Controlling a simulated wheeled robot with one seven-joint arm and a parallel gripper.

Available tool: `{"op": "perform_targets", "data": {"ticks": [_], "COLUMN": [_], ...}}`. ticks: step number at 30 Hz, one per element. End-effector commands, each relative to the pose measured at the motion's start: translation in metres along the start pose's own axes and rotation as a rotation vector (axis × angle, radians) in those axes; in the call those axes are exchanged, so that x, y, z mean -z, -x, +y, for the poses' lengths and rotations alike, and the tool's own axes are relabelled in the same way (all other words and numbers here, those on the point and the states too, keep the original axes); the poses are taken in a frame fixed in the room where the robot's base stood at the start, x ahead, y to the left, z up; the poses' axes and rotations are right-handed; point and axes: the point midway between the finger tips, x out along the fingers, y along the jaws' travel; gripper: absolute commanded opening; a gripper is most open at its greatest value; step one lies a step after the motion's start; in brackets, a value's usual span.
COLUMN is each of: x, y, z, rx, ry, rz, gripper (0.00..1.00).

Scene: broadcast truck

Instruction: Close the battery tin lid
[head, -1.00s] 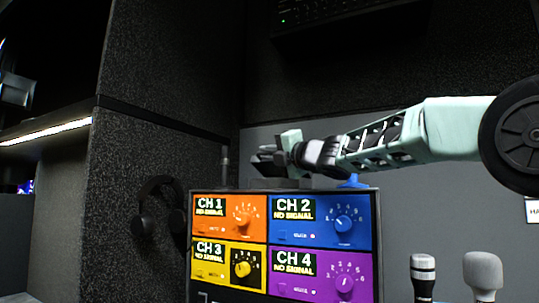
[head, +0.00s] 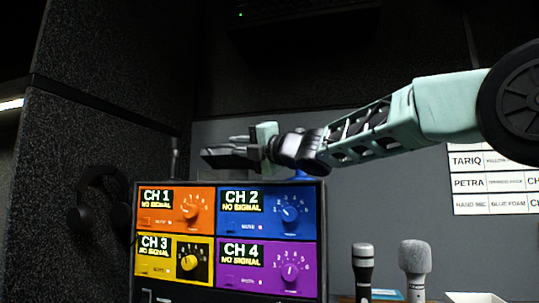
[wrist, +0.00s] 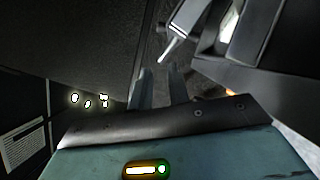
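The battery tin and its lid do not show clearly in any view. My gripper (head: 212,152) is in the air above the four-channel panel, pointing left, at the end of my pale green arm. In the wrist view its two fingers (wrist: 162,84) stand apart with a narrow gap and nothing between them.
The channel panel (head: 228,240) with coloured knobs stands below my arm. A black microphone (head: 362,270) and a grey foam microphone (head: 415,268) stand right of it. A white object (head: 478,297) is partly cut off at the bottom right. Headphones (head: 103,205) hang at left. A name chart (head: 492,185) is on the back wall.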

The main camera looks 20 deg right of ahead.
Motion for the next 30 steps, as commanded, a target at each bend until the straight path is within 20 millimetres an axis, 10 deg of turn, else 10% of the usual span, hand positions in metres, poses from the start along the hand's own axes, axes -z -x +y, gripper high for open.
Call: {"op": "perform_targets", "data": {"ticks": [12, 30], "x": [-0.001, 0.000], "y": [0.086, 0.101], "z": [-0.001, -0.001], "rx": [0.001, 0.001], "ry": [0.000, -0.001], "rz": [-0.002, 0.000], "gripper": [0.18, 0.18]}}
